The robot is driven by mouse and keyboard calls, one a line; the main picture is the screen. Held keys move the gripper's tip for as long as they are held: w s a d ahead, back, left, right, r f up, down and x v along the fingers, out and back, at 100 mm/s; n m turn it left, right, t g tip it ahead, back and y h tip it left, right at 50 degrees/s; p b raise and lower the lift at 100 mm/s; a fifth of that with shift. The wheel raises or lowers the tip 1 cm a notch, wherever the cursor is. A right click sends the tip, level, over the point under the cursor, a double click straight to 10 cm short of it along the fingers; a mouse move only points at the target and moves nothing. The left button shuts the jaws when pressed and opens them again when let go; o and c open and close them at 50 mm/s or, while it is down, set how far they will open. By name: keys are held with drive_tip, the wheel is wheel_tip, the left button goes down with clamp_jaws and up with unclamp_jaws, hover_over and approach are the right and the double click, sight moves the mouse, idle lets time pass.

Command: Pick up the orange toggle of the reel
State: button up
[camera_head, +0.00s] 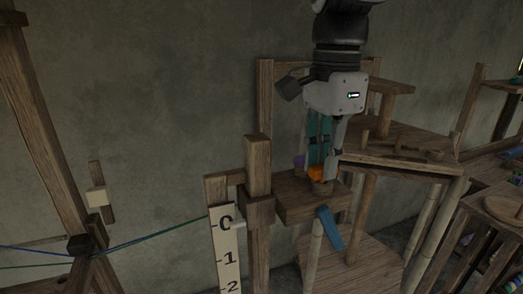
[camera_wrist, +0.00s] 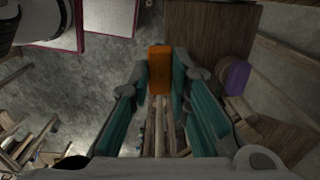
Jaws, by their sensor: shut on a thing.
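The orange toggle (camera_wrist: 160,69) is between my gripper's fingertips in the wrist view, with a finger pad against each side. In the head view the orange toggle (camera_head: 317,174) shows low between the fingers, just above the wooden block of the loom. My gripper (camera_head: 322,165) points straight down and is shut on the toggle. It also fills the middle of the wrist view (camera_wrist: 160,82). I cannot tell whether the toggle touches the wood below it.
A purple piece (camera_wrist: 237,77) is right of the fingers in the wrist view. A blue piece (camera_head: 329,228) hangs at the wooden block (camera_head: 295,206). A numbered white scale (camera_head: 226,250) stands left. Wooden posts and a shelf (camera_head: 400,160) stand close on the right.

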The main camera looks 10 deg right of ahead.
drive_tip(key=s+a+r, duration=0.1)
drive_tip(key=s+a, duration=0.4)
drive_tip(key=s, duration=0.5)
drive_tip(key=shift+a, duration=0.15)
